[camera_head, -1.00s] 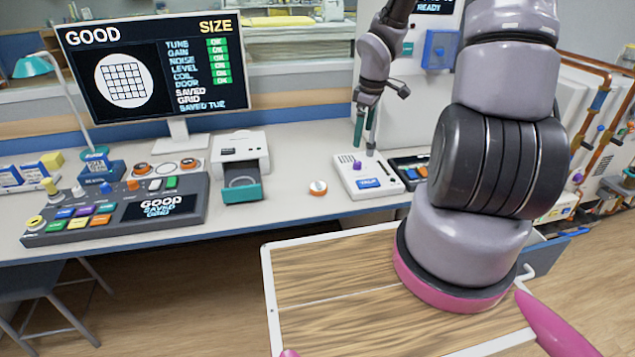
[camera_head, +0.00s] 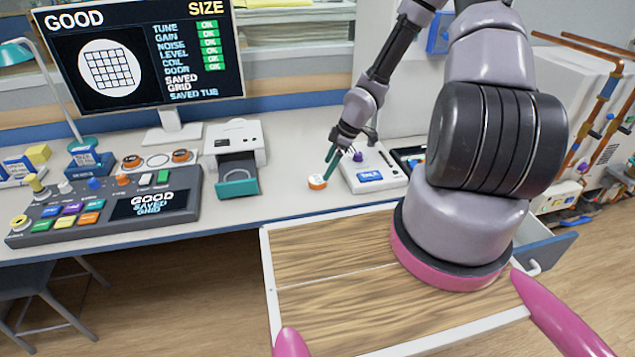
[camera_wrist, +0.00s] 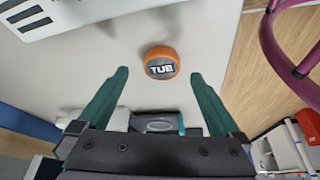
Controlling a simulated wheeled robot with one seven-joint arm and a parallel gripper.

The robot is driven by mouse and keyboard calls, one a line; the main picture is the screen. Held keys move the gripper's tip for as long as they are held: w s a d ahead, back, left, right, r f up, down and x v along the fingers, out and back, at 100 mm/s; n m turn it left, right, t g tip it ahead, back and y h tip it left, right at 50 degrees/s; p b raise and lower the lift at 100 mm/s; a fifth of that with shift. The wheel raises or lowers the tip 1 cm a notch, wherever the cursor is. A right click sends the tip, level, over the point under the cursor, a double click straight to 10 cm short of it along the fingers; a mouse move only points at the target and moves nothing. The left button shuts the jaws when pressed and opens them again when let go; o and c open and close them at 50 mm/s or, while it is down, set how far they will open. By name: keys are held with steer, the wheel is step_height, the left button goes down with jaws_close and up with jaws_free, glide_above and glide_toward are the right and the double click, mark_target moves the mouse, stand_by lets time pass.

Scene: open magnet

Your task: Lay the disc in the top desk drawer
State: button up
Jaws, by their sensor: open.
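A blue-grey drawer (camera_head: 556,250) sticks out at the desk's right, partly behind my arm. Its inside is mostly hidden.
A control console (camera_head: 110,208) and a monitor (camera_head: 140,60) are farther left.

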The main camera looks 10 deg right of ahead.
mark_target(320, 179)
steer(key=shift+a+x, duration=0.2)
steer(key=shift+x, duration=2.6)
steer(key=shift+s+r, duration=0.15)
steer(key=shift+r, duration=0.1)
steer(key=c, duration=1.5)
